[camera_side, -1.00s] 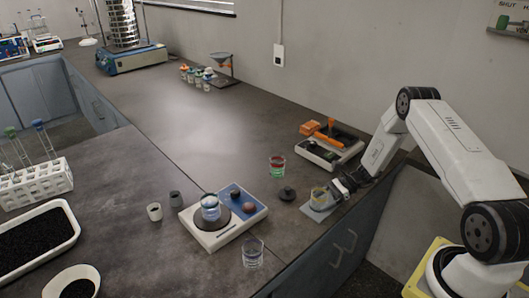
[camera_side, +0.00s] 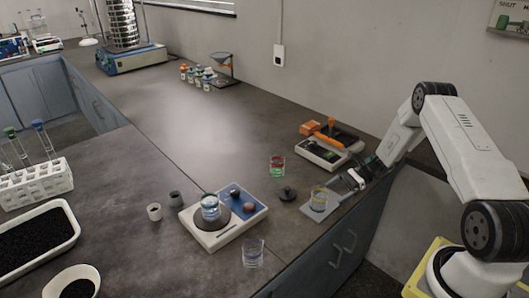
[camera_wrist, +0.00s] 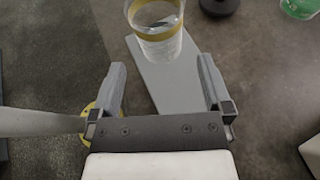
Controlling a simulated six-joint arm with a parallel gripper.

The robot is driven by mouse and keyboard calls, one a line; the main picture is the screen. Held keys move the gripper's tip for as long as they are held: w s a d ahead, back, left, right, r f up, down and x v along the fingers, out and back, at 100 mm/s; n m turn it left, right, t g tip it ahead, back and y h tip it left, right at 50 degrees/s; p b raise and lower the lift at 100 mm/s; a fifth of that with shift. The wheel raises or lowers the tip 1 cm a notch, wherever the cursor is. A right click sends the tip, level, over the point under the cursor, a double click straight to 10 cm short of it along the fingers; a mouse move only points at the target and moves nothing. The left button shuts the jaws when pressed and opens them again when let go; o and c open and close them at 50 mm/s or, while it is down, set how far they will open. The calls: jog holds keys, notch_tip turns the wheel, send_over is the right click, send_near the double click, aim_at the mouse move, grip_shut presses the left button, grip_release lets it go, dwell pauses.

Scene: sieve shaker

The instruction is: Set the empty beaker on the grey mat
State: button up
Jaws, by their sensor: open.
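A clear beaker with a yellow band (camera_side: 319,199) stands upright on the grey mat (camera_side: 335,211) near the bench's front edge. I see no contents in it. In the wrist view the beaker (camera_wrist: 157,40) stands at the top centre, on the grey mat (camera_wrist: 168,85), just beyond my fingertips. My gripper (camera_wrist: 161,66) is open and empty, its two fingers apart with bare mat between them. In the side view my gripper (camera_side: 350,181) is to the right of the beaker, clear of it.
A dark knobbed lid (camera_side: 288,194) and a beaker with red and green (camera_side: 277,167) stand left of and behind the mat. Another clear beaker (camera_side: 252,253) stands in front. An orange-topped device (camera_side: 322,153) sits behind.

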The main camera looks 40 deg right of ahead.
jog(key=shift+v, duration=3.05)
jog(key=s+a+r+n+g+h, duration=0.1)
jog(key=s+a+r+n+h, duration=0.2)
jog(key=a+n, duration=0.4)
jog(key=s+a+r+n+h, duration=0.2)
jog(key=a+r+n+h, duration=0.3)
jog(key=a, duration=0.5)
jog(key=s+a+r+n+g+h, duration=0.1)
jog(key=s+a+r+n+h, duration=0.2)
jog(key=a+r+n, duration=0.4)
jog(key=a+n+h, duration=0.1)
jog(key=n, duration=0.2)
jog(key=shift+s+a+g, duration=0.2)
jog(key=shift+s+g, duration=0.1)
